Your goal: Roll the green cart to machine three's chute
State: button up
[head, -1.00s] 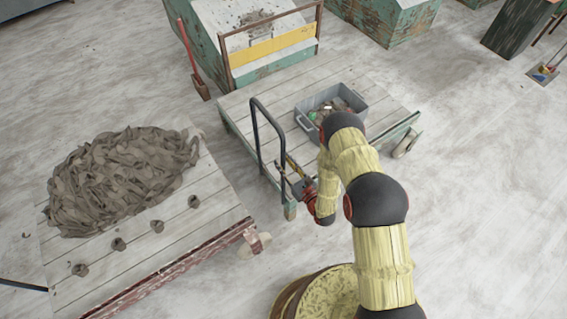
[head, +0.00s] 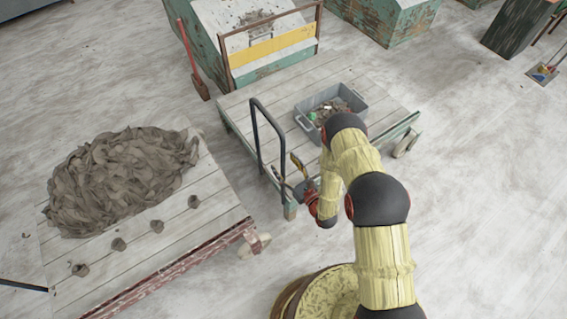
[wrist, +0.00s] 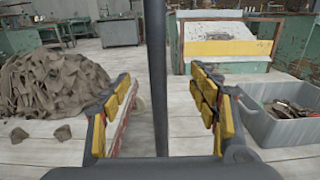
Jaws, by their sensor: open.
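The green cart (head: 392,143) has a grey plank deck, a worn green frame and a dark looped push handle (head: 257,135) at its left end. My gripper (head: 287,168) is beside the handle's near post, with its two yellow-padded fingers spread. In the wrist view, the dark post (wrist: 157,60) stands upright between the open fingers, with visible room on both sides. A teal machine (head: 255,50) with a sloped pale chute and a yellow band stands just behind the cart. I cannot read a number on it.
A grey tub (head: 312,127) of scraps sits on the cart. A red-handled shovel (head: 190,55) leans by the machine. Pale floor is open to the right.

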jog(key=v, duration=0.8)
dwell(0.7)
